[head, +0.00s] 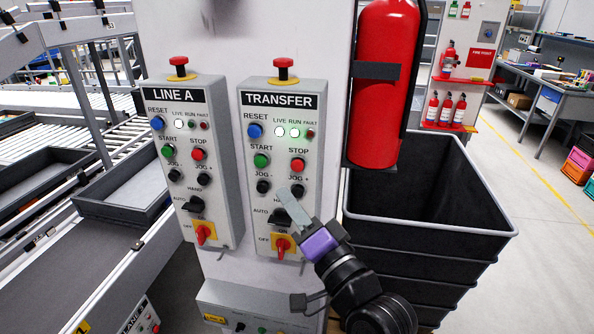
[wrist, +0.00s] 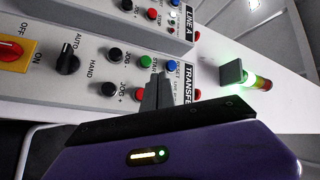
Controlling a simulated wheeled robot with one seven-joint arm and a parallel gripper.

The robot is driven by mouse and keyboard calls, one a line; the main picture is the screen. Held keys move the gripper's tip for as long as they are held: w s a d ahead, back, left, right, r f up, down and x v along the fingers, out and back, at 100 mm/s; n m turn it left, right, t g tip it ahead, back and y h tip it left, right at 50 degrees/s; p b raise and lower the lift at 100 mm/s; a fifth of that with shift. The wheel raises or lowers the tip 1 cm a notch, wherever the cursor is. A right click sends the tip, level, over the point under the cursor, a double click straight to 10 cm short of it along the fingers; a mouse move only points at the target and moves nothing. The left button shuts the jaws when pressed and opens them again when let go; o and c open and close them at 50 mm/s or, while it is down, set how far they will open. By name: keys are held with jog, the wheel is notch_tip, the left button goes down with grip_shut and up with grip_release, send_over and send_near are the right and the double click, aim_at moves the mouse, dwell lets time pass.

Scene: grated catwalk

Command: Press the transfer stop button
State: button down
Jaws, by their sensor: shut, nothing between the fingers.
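The TRANSFER panel (head: 250,180) is a light grey box on a white column. Its red STOP button (head: 297,165) sits in the right column of controls, below the STOP label and right of the green START button (head: 261,160). My gripper (head: 287,196) is shut and empty, with its grey fingertips in front of the panel just below STOP, by the JOG knobs. I cannot tell a gap or contact.
The LINE A panel (head: 190,150) with similar buttons stands left. Each panel has a red mushroom button on top, such as the TRANSFER one (head: 283,64). A fire extinguisher (head: 385,80) and stacked black crates (head: 430,230) are close on the right. A conveyor (head: 100,265) runs at left.

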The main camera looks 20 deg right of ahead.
aim_at(293, 165)
jog(key=w+d+b, duration=0.3)
jog(key=w+d, duration=0.1)
jog(key=w, duration=0.1)
jog(key=shift+w, duration=0.4)
jog(key=shift+w+d+b, duration=0.15)
jog(key=shift+d+b, duration=0.05)
jog(key=shift+b, duration=0.15)
dwell(1.6)
jog(key=shift+w+d, duration=0.15)
jog(key=shift+w, duration=0.05)
jog(key=shift+w+d+b, duration=0.45)
jog(key=shift+w, duration=0.2)
dwell(1.2)
jog(key=shift+s, duration=0.1)
jog(key=shift+s+a+p, duration=0.6)
jog(key=shift+s+a, duration=0.1)
jog(key=shift+s, duration=0.2)
jog(key=shift+s, duration=0.1)
jog(key=shift+s+a+p, duration=0.7)
jog(key=shift+s+a, duration=0.05)
jog(key=shift+s, duration=0.25)
jog(key=shift+s+a+p, duration=0.7)
jog(key=shift+s+a, duration=0.05)
jog(key=shift+s, duration=0.2)
